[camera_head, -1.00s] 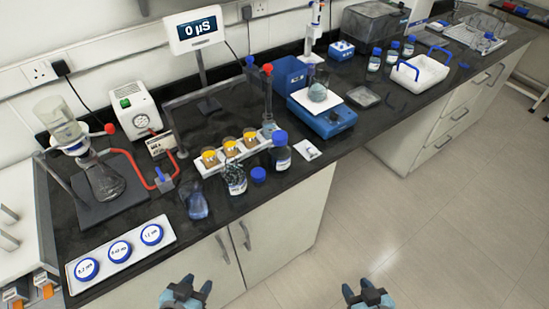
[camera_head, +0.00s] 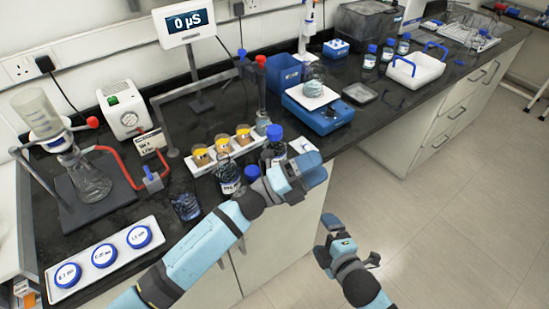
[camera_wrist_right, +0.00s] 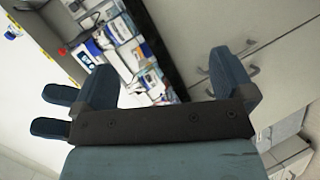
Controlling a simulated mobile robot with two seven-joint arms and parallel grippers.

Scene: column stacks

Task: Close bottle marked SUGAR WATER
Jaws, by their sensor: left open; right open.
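An open bottle (camera_head: 228,178) with no cap stands at the front of the bench in the head view; its label is too small to read. A loose blue cap (camera_head: 252,171) lies just right of it, partly hidden by my left arm. A blue-capped bottle (camera_head: 275,142) stands behind the gripper, its lower part covered. My left gripper (camera_head: 305,172) is open at the bench's front edge, right of the cap. My right gripper (camera_head: 348,240) is open and empty over the floor in front of the bench; its spread fingers also show in the right wrist view (camera_wrist_right: 160,88).
A dark glass vessel (camera_head: 185,204) stands left of the open bottle. A white rack (camera_head: 205,167) with orange-topped jars is behind. A blue balance (camera_head: 322,117) bears a round flask. A white tray (camera_head: 100,258) with blue round lids lies front left. The floor is clear.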

